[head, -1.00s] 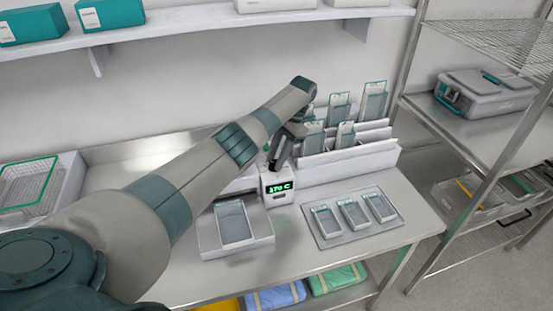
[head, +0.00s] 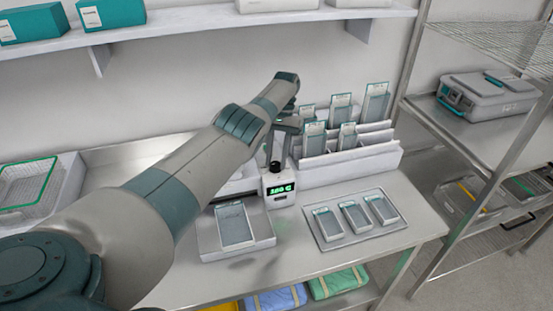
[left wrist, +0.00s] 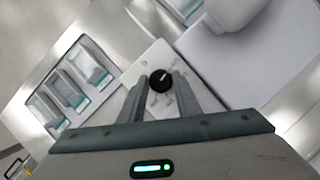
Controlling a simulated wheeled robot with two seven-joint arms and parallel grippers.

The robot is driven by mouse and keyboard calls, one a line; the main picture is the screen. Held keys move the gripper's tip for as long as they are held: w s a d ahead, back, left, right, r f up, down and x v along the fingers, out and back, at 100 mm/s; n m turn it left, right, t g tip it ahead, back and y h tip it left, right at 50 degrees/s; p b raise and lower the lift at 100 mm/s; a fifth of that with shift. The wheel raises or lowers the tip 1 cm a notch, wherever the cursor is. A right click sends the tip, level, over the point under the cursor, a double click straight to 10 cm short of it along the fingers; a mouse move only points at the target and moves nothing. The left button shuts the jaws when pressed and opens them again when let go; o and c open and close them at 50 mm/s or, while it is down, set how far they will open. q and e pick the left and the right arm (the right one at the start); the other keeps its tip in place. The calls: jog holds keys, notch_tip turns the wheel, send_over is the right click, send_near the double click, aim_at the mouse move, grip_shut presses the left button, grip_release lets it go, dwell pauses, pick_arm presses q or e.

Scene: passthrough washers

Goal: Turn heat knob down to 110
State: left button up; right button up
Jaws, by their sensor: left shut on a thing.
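The heat knob (left wrist: 160,80) is round and black with a pale pointer line. It sits on a white heater box (head: 277,196) with a green lit display. The display seems to read about 160 C, though the middle digit is blurred. My left gripper (left wrist: 161,86) has its two fingers on either side of the knob and is shut on it. In the head view the left gripper (head: 277,150) reaches down over the box from above, its fingers partly hidden by my arm. My right gripper is in neither view.
A tray (head: 332,239) with three small cases lies to the right. A white rack (head: 350,165) with several upright cases stands close behind. A metal shelf (head: 453,146) stands at far right.

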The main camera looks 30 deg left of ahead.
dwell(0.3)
pick_arm(q)
jog(key=o, duration=1)
jog(key=shift+r, duration=0.1)
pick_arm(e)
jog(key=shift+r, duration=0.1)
